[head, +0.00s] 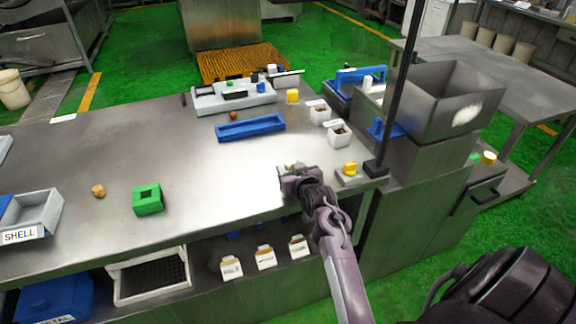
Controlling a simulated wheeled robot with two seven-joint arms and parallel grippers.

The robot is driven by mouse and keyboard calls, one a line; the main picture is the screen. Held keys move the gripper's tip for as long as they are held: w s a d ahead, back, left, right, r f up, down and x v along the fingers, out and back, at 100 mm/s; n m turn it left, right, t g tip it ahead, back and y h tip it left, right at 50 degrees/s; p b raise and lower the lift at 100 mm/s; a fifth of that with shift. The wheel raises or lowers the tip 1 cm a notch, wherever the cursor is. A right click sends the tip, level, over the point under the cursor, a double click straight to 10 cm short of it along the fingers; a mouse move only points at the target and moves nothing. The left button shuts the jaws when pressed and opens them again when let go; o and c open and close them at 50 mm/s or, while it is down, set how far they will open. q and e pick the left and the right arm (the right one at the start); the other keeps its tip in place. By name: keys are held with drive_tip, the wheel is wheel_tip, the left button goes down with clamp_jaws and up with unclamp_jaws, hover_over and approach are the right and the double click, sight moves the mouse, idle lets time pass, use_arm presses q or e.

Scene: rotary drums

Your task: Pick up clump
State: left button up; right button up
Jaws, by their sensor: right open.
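A small brown clump (98,191) lies on the steel table at the left, between the SHELL tray and a green block. A second, smaller brown lump (233,115) lies farther back, just behind the blue tray. My right gripper (287,170) is over the table's front right part, well to the right of the brown clump. It is open, and I see nothing held in it. My left gripper is not in view.
A green block (148,200) with a hole stands right of the clump. The grey SHELL tray (42,212) is at the left edge. A blue tray (250,128), white cups (338,136) and a black post (396,100) stand farther right. The table's middle is clear.

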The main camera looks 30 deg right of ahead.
drive_tip(key=c, duration=0.9)
clamp_jaws()
drive_tip(key=shift+r, duration=0.1)
